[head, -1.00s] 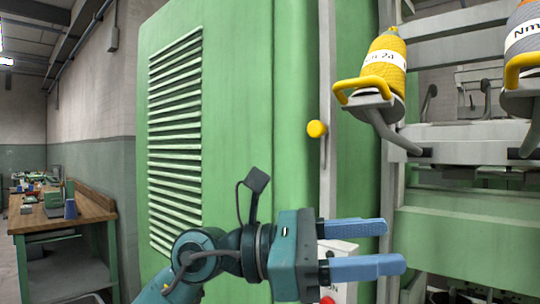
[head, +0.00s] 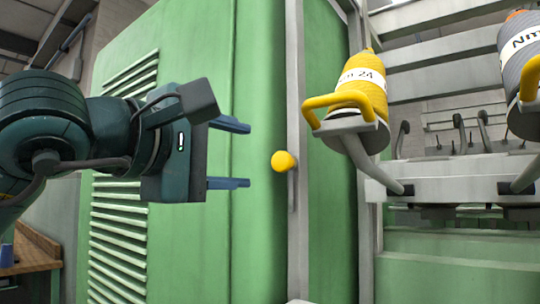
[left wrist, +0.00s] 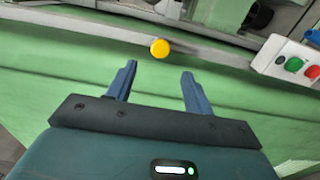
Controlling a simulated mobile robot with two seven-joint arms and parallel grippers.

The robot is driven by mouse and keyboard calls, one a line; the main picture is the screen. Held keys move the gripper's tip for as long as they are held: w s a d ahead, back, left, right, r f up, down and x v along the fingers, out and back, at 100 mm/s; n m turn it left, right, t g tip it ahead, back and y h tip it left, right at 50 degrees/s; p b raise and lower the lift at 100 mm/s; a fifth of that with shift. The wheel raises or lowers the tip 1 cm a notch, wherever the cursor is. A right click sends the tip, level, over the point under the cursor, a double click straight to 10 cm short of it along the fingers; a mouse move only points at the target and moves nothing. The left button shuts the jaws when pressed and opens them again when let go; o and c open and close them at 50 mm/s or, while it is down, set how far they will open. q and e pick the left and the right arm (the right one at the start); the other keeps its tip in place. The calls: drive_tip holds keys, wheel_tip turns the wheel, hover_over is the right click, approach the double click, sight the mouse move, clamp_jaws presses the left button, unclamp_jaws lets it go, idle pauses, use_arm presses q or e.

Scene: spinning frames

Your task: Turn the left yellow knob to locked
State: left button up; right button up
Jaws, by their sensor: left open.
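A round yellow knob (head: 284,161) sits on a grey upright strip at the edge of the green machine cabinet. My left gripper (head: 230,154) is open and empty, to the left of the knob, with its blue fingers pointing toward it. In the left wrist view the yellow knob (left wrist: 160,48) shows just beyond and between the two fingertips (left wrist: 157,69), apart from them. The right gripper is not in view.
A yellow spool (head: 362,85) with a yellow handle (head: 337,101) stands right of the knob, and another spool (head: 520,75) is farther right. A control box with green and red buttons (left wrist: 288,60) shows in the left wrist view. A wooden bench (head: 35,250) is at lower left.

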sight(279, 162)
use_arm(q)
drive_tip(key=p+x, duration=0.1)
drive_tip(key=x, duration=0.6)
drive_tip(key=shift+w+d+p, duration=0.15)
drive_tip(key=shift+w+p, duration=0.05)
drive_tip(key=shift+p, duration=0.2)
drive_tip(key=shift+w+d, duration=0.25)
drive_tip(key=shift+w, duration=0.1)
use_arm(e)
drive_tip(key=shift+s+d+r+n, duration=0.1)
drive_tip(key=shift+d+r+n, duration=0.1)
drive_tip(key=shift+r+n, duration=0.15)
use_arm(q)
drive_tip(key=c, duration=1)
drive_tip(key=shift+o, duration=0.2)
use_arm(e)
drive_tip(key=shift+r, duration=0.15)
